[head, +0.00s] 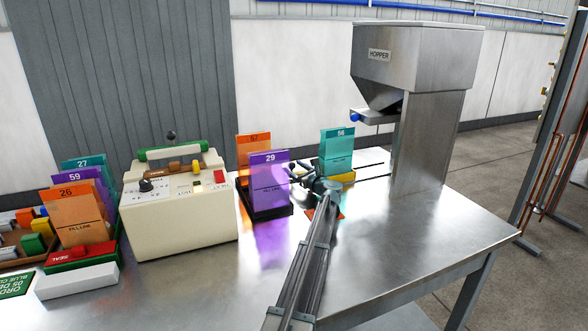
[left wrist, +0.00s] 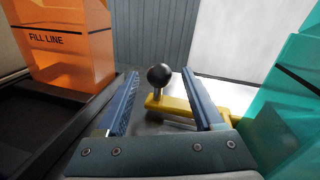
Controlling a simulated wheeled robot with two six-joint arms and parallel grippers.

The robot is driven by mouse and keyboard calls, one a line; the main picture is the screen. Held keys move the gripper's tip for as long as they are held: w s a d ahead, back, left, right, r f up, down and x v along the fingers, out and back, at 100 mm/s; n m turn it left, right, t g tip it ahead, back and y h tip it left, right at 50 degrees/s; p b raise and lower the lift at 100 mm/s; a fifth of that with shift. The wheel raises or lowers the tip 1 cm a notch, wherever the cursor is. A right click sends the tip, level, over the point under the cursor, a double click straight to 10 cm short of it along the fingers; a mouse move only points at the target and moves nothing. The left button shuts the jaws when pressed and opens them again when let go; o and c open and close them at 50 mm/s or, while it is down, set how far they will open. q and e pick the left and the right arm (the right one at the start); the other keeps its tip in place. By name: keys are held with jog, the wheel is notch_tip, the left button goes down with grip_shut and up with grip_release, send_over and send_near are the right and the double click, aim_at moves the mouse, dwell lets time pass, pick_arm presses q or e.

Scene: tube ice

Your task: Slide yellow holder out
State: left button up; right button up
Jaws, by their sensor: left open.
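The yellow holder (head: 349,175) stands at the foot of the teal bag marked 56 (head: 337,147), to the left of the hopper stand. In the left wrist view, the yellow holder (left wrist: 188,106) shows as a bar with a black ball knob (left wrist: 160,76) on a short metal post. My left gripper (head: 303,174) is open. In its wrist view, the two blue fingers (left wrist: 160,88) are on either side of the knob, with gaps to both. I cannot tell how deep the knob sits between them. My right gripper is not in view.
The hopper (head: 415,60) rises at the right. An orange bag (left wrist: 66,45) and a dark tray (left wrist: 25,125) are close to the left finger. The teal bag (left wrist: 288,110) is close on the right. A cream sealing machine (head: 180,215) stands left; the front right tabletop (head: 420,250) is clear.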

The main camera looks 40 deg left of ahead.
pick_arm(q)
jog(key=shift+a, duration=0.3)
grip_shut()
dwell(1.3)
